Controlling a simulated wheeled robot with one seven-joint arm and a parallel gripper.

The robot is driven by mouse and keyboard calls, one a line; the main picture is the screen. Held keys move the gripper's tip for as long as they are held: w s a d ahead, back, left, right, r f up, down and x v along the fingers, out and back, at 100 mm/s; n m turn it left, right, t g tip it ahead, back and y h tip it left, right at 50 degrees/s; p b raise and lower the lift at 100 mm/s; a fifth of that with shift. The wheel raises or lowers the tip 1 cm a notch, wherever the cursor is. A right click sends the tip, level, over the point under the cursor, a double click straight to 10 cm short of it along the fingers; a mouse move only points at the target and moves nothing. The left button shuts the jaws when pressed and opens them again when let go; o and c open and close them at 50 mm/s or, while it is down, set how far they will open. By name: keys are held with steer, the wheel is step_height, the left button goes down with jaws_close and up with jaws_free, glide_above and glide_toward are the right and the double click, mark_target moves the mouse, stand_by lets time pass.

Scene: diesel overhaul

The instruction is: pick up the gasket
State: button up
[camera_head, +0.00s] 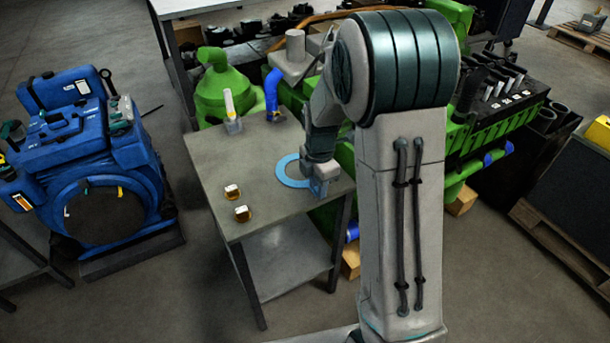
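The gasket (281,174) looks like a flat light-blue ring. It lies near the right edge of the grey metal table (225,165), close to the engine side. My gripper (319,192) points down at the right side of the ring, over the table's right edge. My gripper and wrist hide part of the ring's right side. I cannot tell whether the fingers touch the ring, or whether they are open or shut; they are small and partly merged with the blue behind them.
Two small white-and-brown pieces (242,213) stand on the table's front left. A clear cup with a yellow item (231,116) and a blue elbow pipe (272,92) are at its back. A green engine (493,125) stands behind and right. A blue machine (88,160) is left.

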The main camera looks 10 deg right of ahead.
steer(key=shift+c, duration=0.4)
jaws_close()
steer(key=shift+r, duration=0.15)
